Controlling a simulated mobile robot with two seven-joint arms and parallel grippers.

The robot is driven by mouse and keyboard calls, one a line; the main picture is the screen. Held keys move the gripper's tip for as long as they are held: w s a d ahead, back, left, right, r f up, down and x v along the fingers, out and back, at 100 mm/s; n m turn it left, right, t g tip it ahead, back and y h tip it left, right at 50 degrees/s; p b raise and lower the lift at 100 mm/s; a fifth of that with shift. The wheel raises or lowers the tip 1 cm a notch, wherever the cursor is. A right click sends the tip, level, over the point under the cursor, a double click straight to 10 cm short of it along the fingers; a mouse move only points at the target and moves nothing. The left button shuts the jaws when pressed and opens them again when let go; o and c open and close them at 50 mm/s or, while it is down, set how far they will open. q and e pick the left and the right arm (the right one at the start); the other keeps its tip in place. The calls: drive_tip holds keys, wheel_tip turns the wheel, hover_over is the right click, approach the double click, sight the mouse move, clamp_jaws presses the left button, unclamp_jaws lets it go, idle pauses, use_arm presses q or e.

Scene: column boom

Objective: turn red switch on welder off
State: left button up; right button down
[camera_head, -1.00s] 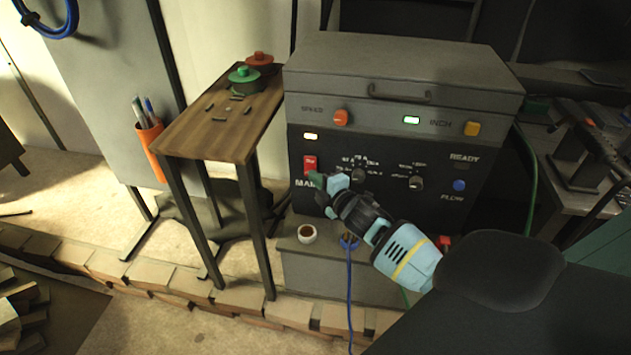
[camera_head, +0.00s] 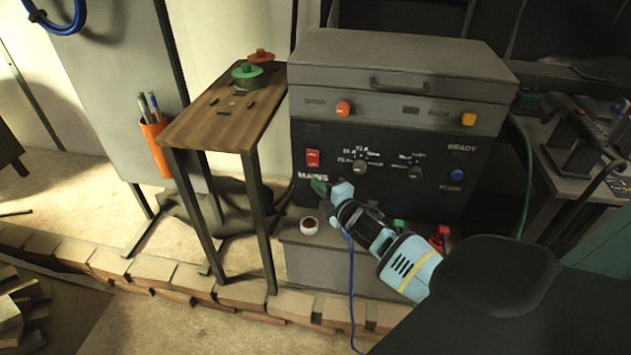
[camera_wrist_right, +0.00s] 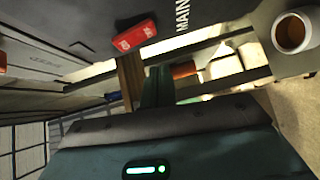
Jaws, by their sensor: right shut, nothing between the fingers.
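The welder (camera_head: 400,125) is a grey and black box with a front panel. Its red switch (camera_head: 313,158) sits at the panel's left, above the word MAINS. The small lamp windows on the panel are dark. My right gripper (camera_head: 322,187) is shut and empty, just below and slightly right of the red switch, apart from it as far as I can see. In the right wrist view the red switch (camera_wrist_right: 134,35) shows above the green fingertips (camera_wrist_right: 157,85). My left gripper is not in view.
A white cup (camera_head: 309,225) stands on the ledge below the panel, close to my right gripper. A blue cable (camera_head: 351,290) hangs in front. A low brick edge (camera_head: 180,285) runs along the floor.

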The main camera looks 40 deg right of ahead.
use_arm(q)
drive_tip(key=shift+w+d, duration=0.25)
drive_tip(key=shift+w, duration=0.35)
use_arm(e)
drive_tip(key=s+f, duration=0.1)
drive_tip(key=s, duration=0.7)
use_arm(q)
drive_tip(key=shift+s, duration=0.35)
use_arm(e)
drive_tip(key=shift+a+f, duration=0.1)
drive_tip(key=shift+f, duration=0.05)
